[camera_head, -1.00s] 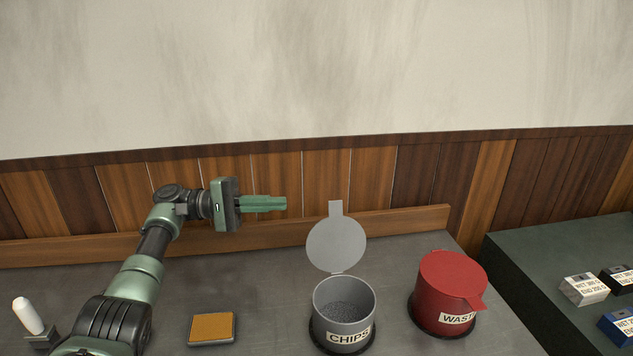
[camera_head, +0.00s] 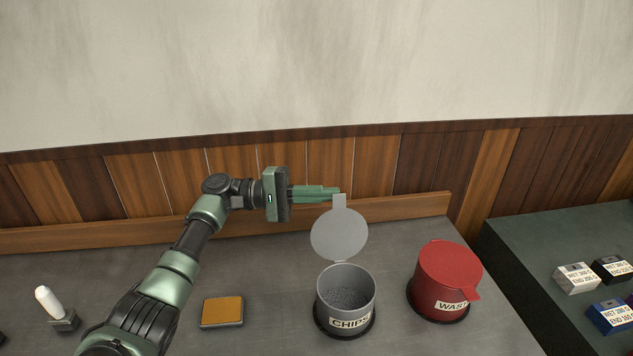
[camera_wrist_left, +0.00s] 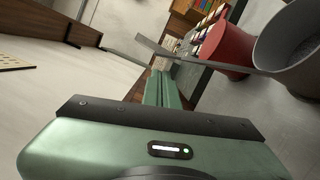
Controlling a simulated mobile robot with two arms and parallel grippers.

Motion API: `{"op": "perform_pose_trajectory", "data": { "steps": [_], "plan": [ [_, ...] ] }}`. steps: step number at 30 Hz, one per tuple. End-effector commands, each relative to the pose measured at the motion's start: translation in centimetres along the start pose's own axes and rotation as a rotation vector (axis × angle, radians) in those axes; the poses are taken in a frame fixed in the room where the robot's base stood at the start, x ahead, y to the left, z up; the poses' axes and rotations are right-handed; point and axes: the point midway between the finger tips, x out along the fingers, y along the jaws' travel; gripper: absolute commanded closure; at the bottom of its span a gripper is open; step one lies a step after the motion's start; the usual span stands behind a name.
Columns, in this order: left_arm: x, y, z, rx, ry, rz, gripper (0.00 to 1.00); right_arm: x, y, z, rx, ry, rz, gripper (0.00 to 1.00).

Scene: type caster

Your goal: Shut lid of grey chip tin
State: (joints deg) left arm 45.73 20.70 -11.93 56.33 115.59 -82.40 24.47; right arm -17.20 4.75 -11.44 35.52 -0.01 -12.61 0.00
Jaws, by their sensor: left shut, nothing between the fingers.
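The grey chip tin (camera_head: 346,294), labelled CHIPS, stands on the bench with its lid open. Its round grey lid (camera_head: 339,236) stands up at the back with its tab (camera_head: 340,201) pointing upward. Dark grey chips show inside the tin. My left gripper (camera_head: 338,192) is shut and empty, with its fingertips at or just behind the lid's tab; I cannot tell whether they touch. In the left wrist view the fingers (camera_wrist_left: 162,90) are together, the lid (camera_wrist_left: 190,57) shows edge-on beside them, and the tin (camera_wrist_left: 292,55) is at upper right. My right gripper is not in view.
A red waste tin (camera_head: 446,279) with its lid down stands right of the grey tin. An orange-topped pad (camera_head: 222,311) and a white-handled item (camera_head: 48,301) lie to the left. A wooden ledge (camera_head: 400,207) runs along the back. Labelled boxes (camera_head: 577,279) sit on the right-hand surface.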

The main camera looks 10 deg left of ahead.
Motion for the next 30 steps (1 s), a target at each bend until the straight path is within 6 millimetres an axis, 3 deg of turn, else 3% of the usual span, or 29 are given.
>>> {"op": "perform_pose_trajectory", "data": {
  "steps": [6,19,30],
  "plan": [
    [0.2,0.1,1.2,-0.001,0.0,0.0,1.0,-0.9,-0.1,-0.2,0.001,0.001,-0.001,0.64],
    [0.3,0.0,1.3,0.002,0.0,0.0,1.0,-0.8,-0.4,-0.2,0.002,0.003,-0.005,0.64],
    [0.5,0.1,2.3,0.131,-0.001,-0.032,1.0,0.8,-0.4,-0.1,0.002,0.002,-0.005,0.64]
  ]
}}
